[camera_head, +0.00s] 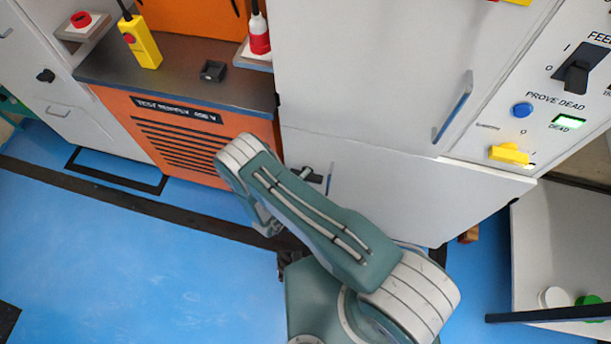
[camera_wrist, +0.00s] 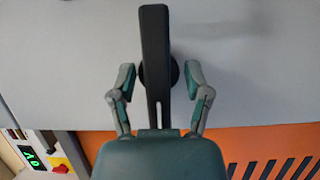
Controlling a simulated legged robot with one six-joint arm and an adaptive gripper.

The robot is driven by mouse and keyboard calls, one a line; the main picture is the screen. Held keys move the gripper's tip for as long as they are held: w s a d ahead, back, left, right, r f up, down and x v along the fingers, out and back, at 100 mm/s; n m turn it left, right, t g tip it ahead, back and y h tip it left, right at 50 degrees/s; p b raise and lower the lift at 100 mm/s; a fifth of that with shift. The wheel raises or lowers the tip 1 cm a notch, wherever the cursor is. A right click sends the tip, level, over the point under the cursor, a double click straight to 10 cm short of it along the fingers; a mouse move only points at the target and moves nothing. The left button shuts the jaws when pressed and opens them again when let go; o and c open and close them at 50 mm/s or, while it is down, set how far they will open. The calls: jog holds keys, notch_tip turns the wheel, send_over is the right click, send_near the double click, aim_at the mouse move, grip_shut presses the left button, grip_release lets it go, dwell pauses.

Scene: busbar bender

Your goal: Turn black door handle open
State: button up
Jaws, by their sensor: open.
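The black door handle (camera_wrist: 154,35) is a long, flat lever on a round black base, fixed to a pale grey door (camera_wrist: 245,60). It stands upright in the wrist view. My gripper (camera_wrist: 160,76) is open, with one finger on each side of the handle near its base. Small gaps show between the fingers and the handle, so it is not clamped. The lower end of the handle runs down to the gripper's palm, and I cannot tell whether they touch. In the head view my arm hides most of the gripper and the handle.
An orange cabinet (camera_head: 180,143) with a dark worktop (camera_head: 190,65) stands left of the pale cabinet. A long pull handle (camera_head: 453,106) sticks out from the pale cabinet front. A switch panel (camera_head: 548,95) is at the right. Blue floor (camera_head: 120,255) is open at the left.

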jog(key=c, duration=0.8)
jog(key=shift+m, duration=0.3)
jog(key=m+g+y, duration=0.1)
jog(key=m, duration=0.2)
jog(key=shift+m+y, duration=0.4)
jog(key=m+y, duration=0.1)
jog(key=m, duration=0.2)
jog(key=shift+y, duration=0.4)
jog(key=m+y, duration=0.2)
jog(key=m, duration=0.2)
jog(key=shift+m+y, duration=0.8)
jog(key=shift+m, duration=0.1)
jog(key=shift+a, duration=0.1)
